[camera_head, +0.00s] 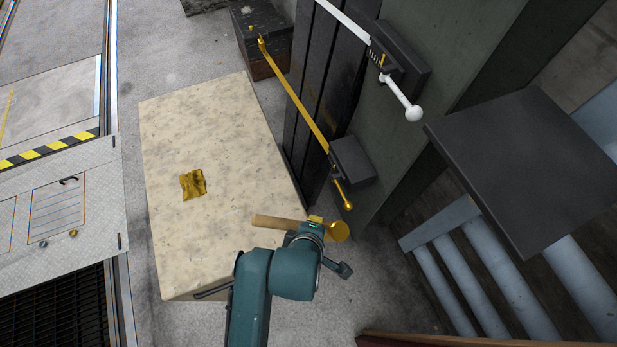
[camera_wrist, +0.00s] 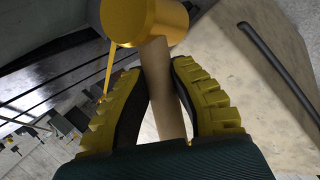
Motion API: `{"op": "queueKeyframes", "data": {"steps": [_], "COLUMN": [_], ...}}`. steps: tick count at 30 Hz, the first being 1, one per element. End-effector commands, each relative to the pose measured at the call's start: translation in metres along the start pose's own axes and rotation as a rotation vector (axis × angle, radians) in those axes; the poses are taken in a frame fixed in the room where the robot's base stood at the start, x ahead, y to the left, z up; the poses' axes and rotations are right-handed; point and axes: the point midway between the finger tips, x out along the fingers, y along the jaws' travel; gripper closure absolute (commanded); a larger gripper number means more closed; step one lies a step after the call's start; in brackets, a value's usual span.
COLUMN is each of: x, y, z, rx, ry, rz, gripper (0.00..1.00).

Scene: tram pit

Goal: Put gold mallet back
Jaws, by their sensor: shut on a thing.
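The gold mallet has a gold head (camera_head: 337,231) and a pale wooden handle (camera_head: 277,222) that points left in the head view. My gripper (camera_head: 312,226) is shut on it, over the right part of the block's near edge. In the wrist view the yellow-padded fingers of my gripper (camera_wrist: 160,105) close around the wooden handle (camera_wrist: 165,95), just below the gold head (camera_wrist: 145,20). The far end of the handle is hidden behind my wrist in that view.
A large pale stone block (camera_head: 225,130) bears a crumpled gold cloth-like piece (camera_head: 193,184). Beyond it stand a gold lever (camera_head: 300,100) and a white lever (camera_head: 350,25) on dark mounts. A dark flat-topped stand (camera_head: 525,165) and grey pipes (camera_head: 490,270) are at right.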

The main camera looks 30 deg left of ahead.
Motion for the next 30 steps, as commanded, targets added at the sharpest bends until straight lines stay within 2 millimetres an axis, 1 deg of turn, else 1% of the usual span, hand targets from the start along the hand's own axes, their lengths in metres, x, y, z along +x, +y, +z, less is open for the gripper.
{"op": "queueKeyframes", "data": {"steps": [1,2,3,5,6,9,12,14,16,19,26,28,30], "x": [0.017,0.018,0.019,0.021,0.021,0.018,0.017,0.018,0.017,0.014,0.015,0.019,0.028], "y": [-0.004,-0.004,-0.003,-0.003,-0.003,-0.009,-0.023,-0.031,-0.035,-0.033,-0.033,-0.036,-0.041], "z": [-0.035,-0.053,-0.076,-0.111,-0.135,-0.184,-0.217,-0.229,-0.235,-0.234,-0.233,-0.233,-0.233], "rx": [-0.086,-0.125,-0.174,-0.251,-0.305,-0.428,-0.53,-0.575,-0.613,-0.622,-0.62,-0.62,-0.62], "ry": [0.017,0.019,0.017,0.016,0.015,0.0,-0.023,-0.042,-0.069,-0.09,-0.088,-0.089,-0.089], "rz": [-0.002,-0.007,-0.014,-0.024,-0.029,-0.038,-0.045,-0.048,-0.049,-0.052,-0.052,-0.053,-0.054], "gripper": [1.0,1.0,1.0,1.0,1.0,1.0,1.0,1.0,1.0,1.0,1.0,1.0,1.0]}}
